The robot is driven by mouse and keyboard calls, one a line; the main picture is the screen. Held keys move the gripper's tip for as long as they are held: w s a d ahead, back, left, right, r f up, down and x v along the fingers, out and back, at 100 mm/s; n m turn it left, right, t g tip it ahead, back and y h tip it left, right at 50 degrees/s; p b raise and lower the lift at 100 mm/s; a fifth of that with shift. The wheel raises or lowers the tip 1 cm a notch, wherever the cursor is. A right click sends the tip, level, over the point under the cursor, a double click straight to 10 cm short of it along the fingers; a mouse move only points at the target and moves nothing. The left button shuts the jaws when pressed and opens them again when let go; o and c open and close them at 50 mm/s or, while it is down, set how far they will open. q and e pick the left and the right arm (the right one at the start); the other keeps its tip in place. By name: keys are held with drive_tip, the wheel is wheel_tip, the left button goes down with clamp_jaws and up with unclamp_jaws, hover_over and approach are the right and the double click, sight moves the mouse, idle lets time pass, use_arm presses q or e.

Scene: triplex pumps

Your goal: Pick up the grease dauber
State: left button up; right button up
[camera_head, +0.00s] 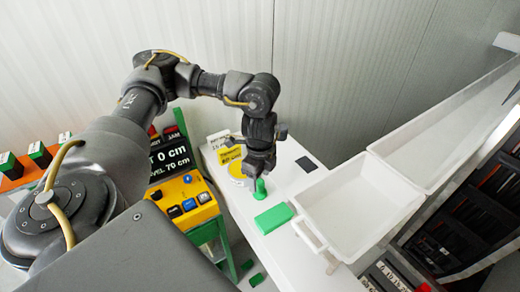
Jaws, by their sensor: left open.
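A small green upright piece (261,188), which looks like the grease dauber, stands on the white table top (245,200). My left gripper (258,172) points down right over it, with its jaws open. The gripper covers the upper part of the piece, and I cannot tell whether the fingers touch it. A flat green block (273,218) lies on the table just in front of it. My right gripper is not in view.
A white tray (335,240) stands right of the green block, with a long white trough (430,125) behind it. A yellow button box (183,203) and a black display (170,160) are on the left.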

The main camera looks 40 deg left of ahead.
sight(259, 182)
use_arm(q)
drive_tip(key=shift+s+f, duration=0.1)
drive_tip(key=shift+f, duration=0.25)
drive_tip(key=f, duration=0.1)
drive_tip(key=f+p, duration=0.2)
drive_tip(key=shift+w+a+f, duration=0.2)
drive_tip(key=shift+w, duration=0.05)
drive_tip(key=shift+f, duration=0.5)
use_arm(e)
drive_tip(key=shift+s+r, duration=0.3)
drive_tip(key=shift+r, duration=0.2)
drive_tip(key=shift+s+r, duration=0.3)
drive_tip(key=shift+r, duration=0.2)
use_arm(q)
drive_tip(key=c, duration=0.9)
drive_tip(key=shift+s+d, duration=0.1)
drive_tip(key=shift+c, duration=1.3)
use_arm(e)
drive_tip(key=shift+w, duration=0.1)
